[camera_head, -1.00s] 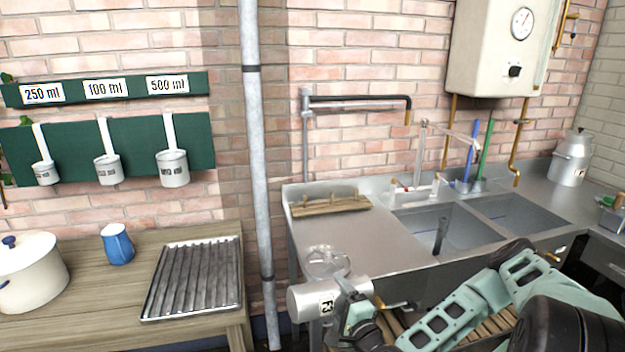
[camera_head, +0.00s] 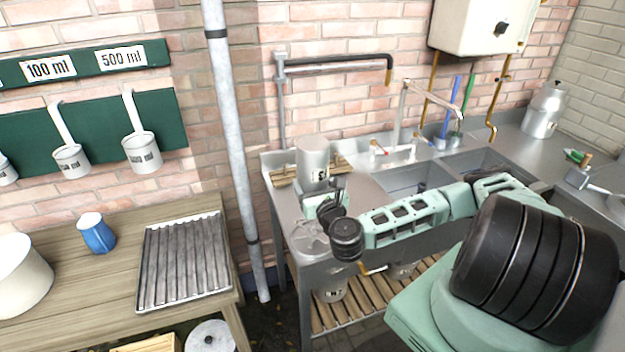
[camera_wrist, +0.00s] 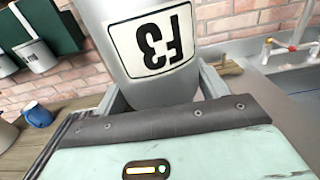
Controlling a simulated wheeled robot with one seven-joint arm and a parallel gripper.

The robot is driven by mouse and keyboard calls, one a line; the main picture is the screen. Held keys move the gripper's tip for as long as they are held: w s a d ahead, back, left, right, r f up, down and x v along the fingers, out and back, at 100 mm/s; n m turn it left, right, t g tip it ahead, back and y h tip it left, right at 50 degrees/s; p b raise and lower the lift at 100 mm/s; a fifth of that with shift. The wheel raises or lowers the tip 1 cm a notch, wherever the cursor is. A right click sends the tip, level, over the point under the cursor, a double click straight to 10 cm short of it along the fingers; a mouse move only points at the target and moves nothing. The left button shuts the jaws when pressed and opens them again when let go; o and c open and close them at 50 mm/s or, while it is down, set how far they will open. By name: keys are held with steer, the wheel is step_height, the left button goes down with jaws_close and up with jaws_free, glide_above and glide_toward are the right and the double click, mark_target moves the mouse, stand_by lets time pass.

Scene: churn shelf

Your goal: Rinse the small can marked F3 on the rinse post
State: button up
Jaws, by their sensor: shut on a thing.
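The small can marked F3 (camera_head: 313,160) is a grey metal can in my gripper (camera_head: 322,194), above the left end of the sink counter. Its label is upside down, also in the wrist view (camera_wrist: 152,42), so the can appears inverted. My gripper is shut on its sides; both grey fingers (camera_wrist: 162,92) show in the wrist view. What looks like the rinse post, a round spoked bowl (camera_head: 309,240), stands at the counter's front left, below the can. A brass lever (camera_head: 373,269) shows right of it. The can's mouth is hidden, and I cannot tell whether it touches the post.
A wooden rack (camera_head: 283,177) lies behind the can, under a black swing spout (camera_head: 340,61). A grey pipe (camera_head: 232,150) rises left of the sink. A ribbed tray (camera_head: 184,262) and blue jug (camera_head: 96,233) are on the wooden table.

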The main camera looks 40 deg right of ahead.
step_height(320, 180, down, 11)
steer(key=b, duration=0.8)
steer(key=shift+r, duration=0.1)
steer(key=shift+f+b, duration=0.75)
stand_by(1.9)
